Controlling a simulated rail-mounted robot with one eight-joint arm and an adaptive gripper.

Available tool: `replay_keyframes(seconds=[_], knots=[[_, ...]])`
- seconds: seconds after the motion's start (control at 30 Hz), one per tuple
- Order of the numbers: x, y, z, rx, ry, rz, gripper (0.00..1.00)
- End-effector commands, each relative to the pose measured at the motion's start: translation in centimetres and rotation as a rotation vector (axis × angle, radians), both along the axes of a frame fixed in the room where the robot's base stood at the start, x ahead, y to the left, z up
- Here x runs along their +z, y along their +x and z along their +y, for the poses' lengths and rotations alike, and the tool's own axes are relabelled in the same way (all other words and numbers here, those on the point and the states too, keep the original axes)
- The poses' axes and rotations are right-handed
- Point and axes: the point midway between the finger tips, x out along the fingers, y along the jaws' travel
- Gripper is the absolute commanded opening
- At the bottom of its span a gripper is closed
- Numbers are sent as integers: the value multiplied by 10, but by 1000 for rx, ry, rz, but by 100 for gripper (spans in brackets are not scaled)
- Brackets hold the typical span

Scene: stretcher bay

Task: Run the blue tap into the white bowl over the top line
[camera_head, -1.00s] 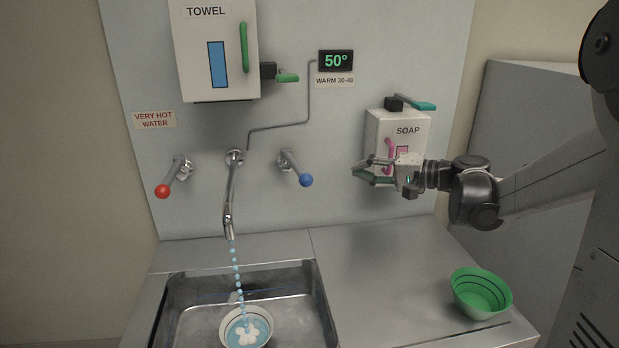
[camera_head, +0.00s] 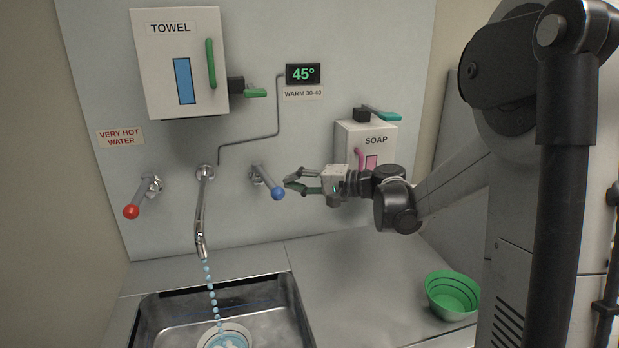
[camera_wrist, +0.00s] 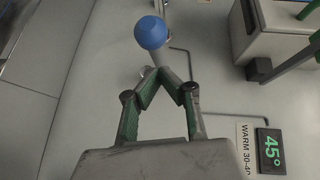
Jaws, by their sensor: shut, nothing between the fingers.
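The blue tap (camera_head: 278,193) is a lever with a round blue knob on the wall right of the spout (camera_head: 202,215). Drops of water fall from the spout into the white bowl (camera_head: 247,331) in the sink. The bowl is cut by the frame's lower edge, and its lines cannot be read well. My gripper (camera_head: 288,186) is shut and empty, its fingertips just right of the blue knob. In the wrist view the fingertips (camera_wrist: 168,78) meet below the blue knob (camera_wrist: 151,33) in the picture; whether they touch it I cannot tell.
The red tap (camera_head: 131,211) is left of the spout, under a very-hot-water sign (camera_head: 121,137). The display (camera_head: 303,74) reads 45°. A towel box (camera_head: 205,95) and soap box (camera_head: 347,145) hang on the wall. A green bowl (camera_head: 430,298) stands on the counter right of the sink (camera_head: 142,325).

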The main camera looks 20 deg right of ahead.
Motion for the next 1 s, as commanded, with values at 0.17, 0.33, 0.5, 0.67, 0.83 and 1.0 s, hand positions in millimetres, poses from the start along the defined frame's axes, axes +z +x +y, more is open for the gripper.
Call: replay_keyframes(seconds=[0.17,0.33,0.5,0.67,0.83,1.0], knots=[[-3,-1,13,0,0,0,0],[-3,-2,16,-1,0,0,0],[-3,-2,15,-1,0,0,0],[-5,-3,21,1,-1,-1,0],[-6,-4,32,-1,-1,-1,0],[-5,-4,31,-1,0,0,0]])
